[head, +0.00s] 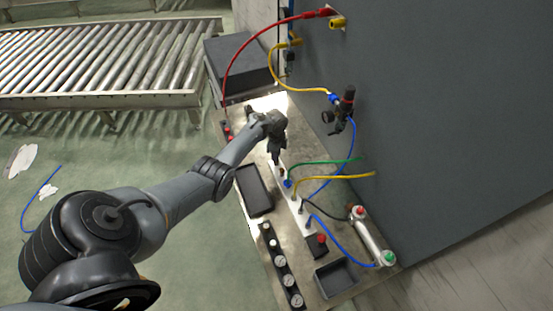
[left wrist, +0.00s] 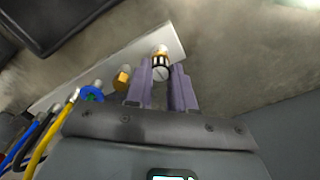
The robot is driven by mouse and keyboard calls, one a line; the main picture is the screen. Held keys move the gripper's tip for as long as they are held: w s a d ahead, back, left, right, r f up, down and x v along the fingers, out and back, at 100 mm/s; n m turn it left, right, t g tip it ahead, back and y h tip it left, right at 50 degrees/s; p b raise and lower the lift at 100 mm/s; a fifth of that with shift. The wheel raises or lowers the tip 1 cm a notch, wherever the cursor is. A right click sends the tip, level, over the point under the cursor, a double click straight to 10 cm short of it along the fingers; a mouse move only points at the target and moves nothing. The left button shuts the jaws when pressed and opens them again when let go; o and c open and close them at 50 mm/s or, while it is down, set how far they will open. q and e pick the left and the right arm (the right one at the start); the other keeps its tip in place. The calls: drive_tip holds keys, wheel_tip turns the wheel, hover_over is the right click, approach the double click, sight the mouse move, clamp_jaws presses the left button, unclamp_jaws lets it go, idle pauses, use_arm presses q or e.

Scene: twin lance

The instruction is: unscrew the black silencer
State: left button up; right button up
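My left gripper (head: 277,158) points down at the far end of a white valve strip (head: 297,212) on the bench. In the left wrist view its two purple fingers (left wrist: 162,88) stand on either side of a small fitting (left wrist: 160,62) with gold, black and white bands. I cannot tell whether the fingers press on it. This fitting may be the black silencer; no other one shows clearly. A gold fitting (left wrist: 122,78) and a blue ring fitting (left wrist: 92,94) sit beside it on the strip. My right gripper is not in view.
Blue, green and yellow hoses (head: 345,174) leave the strip toward the grey wall panel (head: 440,90). A regulator (head: 345,108) hangs on the panel. A black tray (head: 254,190), a gauge row (head: 281,268) and a cylinder (head: 370,236) lie nearby.

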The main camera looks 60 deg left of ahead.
use_arm(q)
clamp_jaws()
drive_tip(key=shift+r+n+p, duration=0.25)
drive_tip(key=shift+n+p, duration=0.3)
drive_tip(key=shift+n, duration=0.25)
drive_tip(key=n+p, duration=0.1)
drive_tip(key=n, duration=0.3)
drive_tip(key=shift+d+p, duration=0.1)
drive_tip(key=shift+p, duration=0.3)
drive_tip(key=n+p, duration=0.1)
drive_tip(key=n, duration=0.4)
drive_tip(key=shift+w+n, duration=0.1)
drive_tip(key=shift+n, duration=0.2)
drive_tip(key=n, duration=0.5)
drive_tip(key=shift+f, duration=0.1)
drive_tip(key=n, duration=0.9)
